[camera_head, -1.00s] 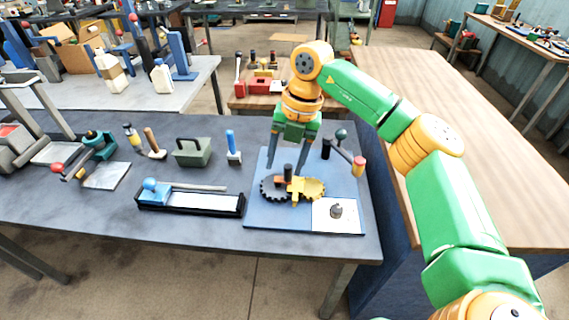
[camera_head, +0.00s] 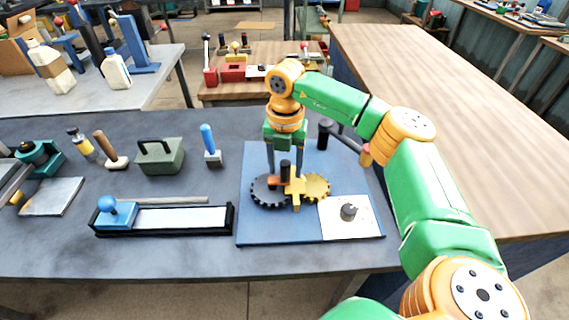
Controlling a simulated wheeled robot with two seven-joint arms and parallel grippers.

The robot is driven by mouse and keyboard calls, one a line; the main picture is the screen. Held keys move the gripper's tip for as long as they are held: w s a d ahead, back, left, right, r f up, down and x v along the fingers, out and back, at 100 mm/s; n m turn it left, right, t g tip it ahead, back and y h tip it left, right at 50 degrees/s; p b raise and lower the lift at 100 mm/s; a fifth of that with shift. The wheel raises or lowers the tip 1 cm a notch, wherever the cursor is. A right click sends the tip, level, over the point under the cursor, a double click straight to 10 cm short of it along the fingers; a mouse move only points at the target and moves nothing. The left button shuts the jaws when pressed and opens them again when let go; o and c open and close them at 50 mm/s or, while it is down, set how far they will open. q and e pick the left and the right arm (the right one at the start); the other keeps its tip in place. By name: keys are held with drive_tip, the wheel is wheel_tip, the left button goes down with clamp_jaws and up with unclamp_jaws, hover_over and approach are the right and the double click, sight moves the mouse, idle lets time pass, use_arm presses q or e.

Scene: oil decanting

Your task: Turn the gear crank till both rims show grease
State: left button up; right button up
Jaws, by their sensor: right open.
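A blue board (camera_head: 255,225) on the grey table carries two meshed toothed gears. The dark gear (camera_head: 262,198) is on the left and the yellow gear (camera_head: 317,187) on the right, with a yellow bracket (camera_head: 296,190) between them. An orange crank arm (camera_head: 275,181) with an upright black handle (camera_head: 285,169) sits over the dark gear. My right gripper (camera_head: 285,172) is open and points down, one finger to each side of the handle. I cannot tell whether they touch it. Grease on the rims cannot be made out. My left gripper is out of view.
A white plate (camera_head: 335,228) with a grey knob (camera_head: 348,210) lies at the board's front right. Left are a black tray (camera_head: 233,219), a blue-handled tool (camera_head: 208,142) and a green box (camera_head: 161,157).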

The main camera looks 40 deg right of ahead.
drive_tip(key=shift+f, duration=0.15)
drive_tip(key=shift+s, duration=0.1)
drive_tip(key=shift+c, duration=0.4)
clamp_jaws()
drive_tip(key=shift+n, duration=0.3)
